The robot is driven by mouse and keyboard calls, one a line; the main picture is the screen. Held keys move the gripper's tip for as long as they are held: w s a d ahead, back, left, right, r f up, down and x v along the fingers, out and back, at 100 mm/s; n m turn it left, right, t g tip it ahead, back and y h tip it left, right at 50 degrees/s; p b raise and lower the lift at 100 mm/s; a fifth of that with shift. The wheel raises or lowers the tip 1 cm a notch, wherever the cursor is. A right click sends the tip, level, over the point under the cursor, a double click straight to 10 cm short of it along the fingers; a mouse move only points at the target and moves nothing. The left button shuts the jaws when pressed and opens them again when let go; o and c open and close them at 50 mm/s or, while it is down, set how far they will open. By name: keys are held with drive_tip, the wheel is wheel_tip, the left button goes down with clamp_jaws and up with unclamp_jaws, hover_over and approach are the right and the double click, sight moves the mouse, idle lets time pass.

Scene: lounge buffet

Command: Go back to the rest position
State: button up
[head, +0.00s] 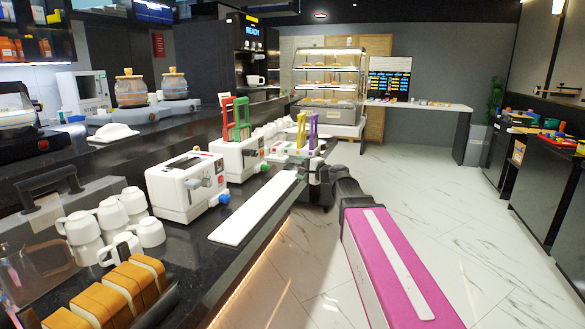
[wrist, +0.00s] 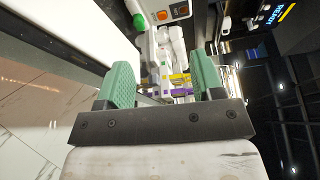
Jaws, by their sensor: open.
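My gripper (wrist: 164,76) is open, with its two green fingers spread wide apart in the wrist view. Nothing is held between them; purple and yellow pieces (wrist: 179,86) and white appliances show beyond the gap. In the head view my pink arm reaches forward beside the counter (head: 262,240). Its dark wrist end is near the right edge of the counter, by the far white toaster (head: 288,160). The fingertips cannot be made out clearly there.
White toasters (head: 187,186) line the counter, with red and green upright pieces (head: 240,118) at the middle one. A long white board (head: 256,208) lies along the counter edge. White cups (head: 82,228) and bread slices (head: 125,285) are at near left. The marble floor (head: 430,190) at right is clear.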

drive_tip(key=s+d+f+n+g+h, duration=0.3)
drive_tip(key=s+f, duration=0.3)
drive_tip(key=f, duration=0.4)
drive_tip(key=s+d+f+n+g+h, duration=0.25)
drive_tip(key=s+f, duration=0.35)
drive_tip(key=f, duration=0.4)
drive_tip(key=s+d+f+n+g+h, duration=0.2)
drive_tip(key=s+d+f+g+h, duration=0.15)
drive_tip(key=s+f, duration=0.5)
drive_tip(key=s+d+f+n+g+h, duration=0.2)
drive_tip(key=s+d+f+h, duration=0.2)
drive_tip(key=s+d+f, duration=0.1)
drive_tip(key=shift+s+d+f+g, duration=0.35)
drive_tip(key=shift+d+f+g, duration=0.05)
drive_tip(key=shift+d+f, duration=0.55)
